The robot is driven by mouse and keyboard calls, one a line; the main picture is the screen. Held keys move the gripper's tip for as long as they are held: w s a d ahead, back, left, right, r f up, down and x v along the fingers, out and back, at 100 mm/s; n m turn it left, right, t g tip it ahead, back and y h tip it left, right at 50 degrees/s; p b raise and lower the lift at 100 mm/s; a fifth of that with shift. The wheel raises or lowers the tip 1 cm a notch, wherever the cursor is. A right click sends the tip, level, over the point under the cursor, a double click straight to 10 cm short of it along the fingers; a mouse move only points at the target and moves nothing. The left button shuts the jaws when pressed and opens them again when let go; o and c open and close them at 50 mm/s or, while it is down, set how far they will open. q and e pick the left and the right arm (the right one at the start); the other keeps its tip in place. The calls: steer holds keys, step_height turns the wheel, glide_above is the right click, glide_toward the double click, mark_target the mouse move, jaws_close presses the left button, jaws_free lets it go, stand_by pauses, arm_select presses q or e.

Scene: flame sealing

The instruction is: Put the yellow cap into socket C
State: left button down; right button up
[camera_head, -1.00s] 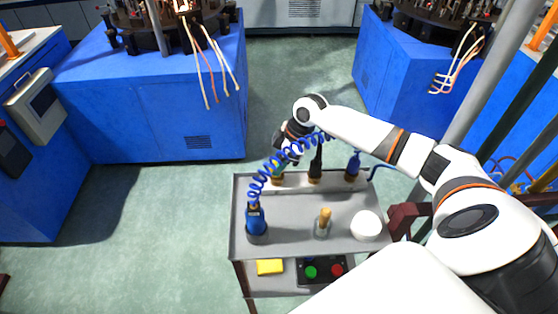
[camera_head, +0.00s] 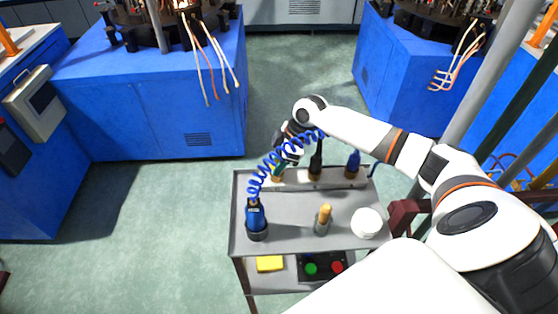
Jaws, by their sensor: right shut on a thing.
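My right gripper (camera_head: 286,151) is at the back left of the grey cart, pointing down at the left end of the rear row. It is shut on a small green piece (camera_head: 278,170), partly hidden by the gripper and a coiled blue hose. A light brown base shows under that piece. The row also holds a black-topped piece (camera_head: 315,163) and a blue piece (camera_head: 353,164). A tan-yellow peg-shaped piece (camera_head: 325,213) stands in a small holder mid-cart; I cannot tell whether it is the yellow cap. No socket letter is readable. My left gripper is out of view.
The grey cart (camera_head: 288,223) carries a blue bottle-like tool (camera_head: 256,218) at front left, joined to the coiled hose, and a white bowl (camera_head: 366,222) at right. The lower shelf holds a yellow block (camera_head: 269,263) and a button box (camera_head: 322,267). Blue machines stand behind.

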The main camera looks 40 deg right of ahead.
steer(key=shift+f, duration=0.35)
steer(key=o, duration=1)
steer(key=shift+r, duration=0.1)
steer(key=shift+r+p, duration=3.35)
steer(key=shift+r, duration=1.1)
steer(key=shift+f, duration=0.1)
